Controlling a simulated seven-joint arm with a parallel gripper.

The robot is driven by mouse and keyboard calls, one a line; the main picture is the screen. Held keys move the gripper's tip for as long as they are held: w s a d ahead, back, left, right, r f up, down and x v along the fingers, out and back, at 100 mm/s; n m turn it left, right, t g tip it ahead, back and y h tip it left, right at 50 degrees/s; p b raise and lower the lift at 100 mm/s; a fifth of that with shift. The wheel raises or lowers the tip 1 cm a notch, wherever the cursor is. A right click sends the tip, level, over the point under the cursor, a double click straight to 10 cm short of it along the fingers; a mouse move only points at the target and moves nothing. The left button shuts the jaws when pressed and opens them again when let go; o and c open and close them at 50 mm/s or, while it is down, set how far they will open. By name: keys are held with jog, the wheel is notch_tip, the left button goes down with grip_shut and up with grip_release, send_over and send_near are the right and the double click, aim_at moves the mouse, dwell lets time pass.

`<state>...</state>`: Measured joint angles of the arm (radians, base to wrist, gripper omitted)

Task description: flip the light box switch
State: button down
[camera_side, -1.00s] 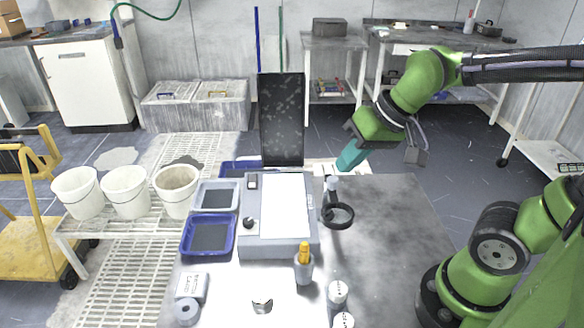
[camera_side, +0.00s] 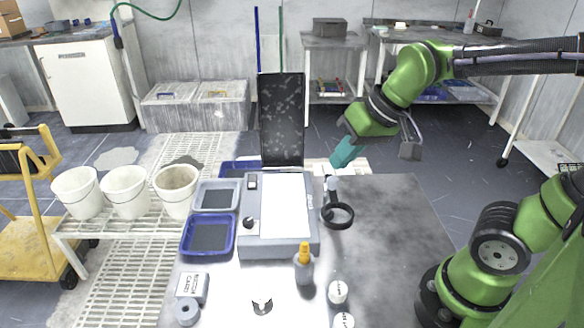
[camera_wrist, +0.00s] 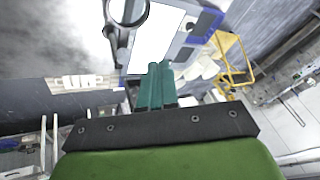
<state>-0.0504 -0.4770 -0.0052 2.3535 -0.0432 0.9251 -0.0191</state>
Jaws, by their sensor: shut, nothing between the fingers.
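The light box (camera_side: 278,245) is a grey box with a bright white panel (camera_side: 284,205), standing on the table in the side view. My gripper (camera_side: 342,156) has teal fingers, closed together and empty. It hangs in the air to the right of the light box's far end, apart from it. In the wrist view the closed fingers (camera_wrist: 157,70) point toward the white panel (camera_wrist: 155,35); I cannot make out the switch there.
A magnifier on a stand (camera_side: 338,214) is just right of the light box, below my gripper. A dark upright panel (camera_side: 282,120) rises behind the box. Blue-rimmed trays (camera_side: 208,236) lie to its left. A bottle with an orange top (camera_side: 304,265) stands in front.

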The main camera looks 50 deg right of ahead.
jog(key=w+a+n+g, duration=0.1)
jog(key=w+n+g, duration=0.15)
jog(key=w, duration=0.75)
jog(key=n+g+h, duration=0.1)
jog(key=n+h, duration=0.3)
jog(key=n, duration=0.6)
send_over(253, 177)
jog(key=s+a, duration=0.3)
jog(key=x, duration=0.3)
jog(key=x, duration=1.4)
jog(key=shift+s+a, duration=0.1)
jog(key=shift+a, duration=0.1)
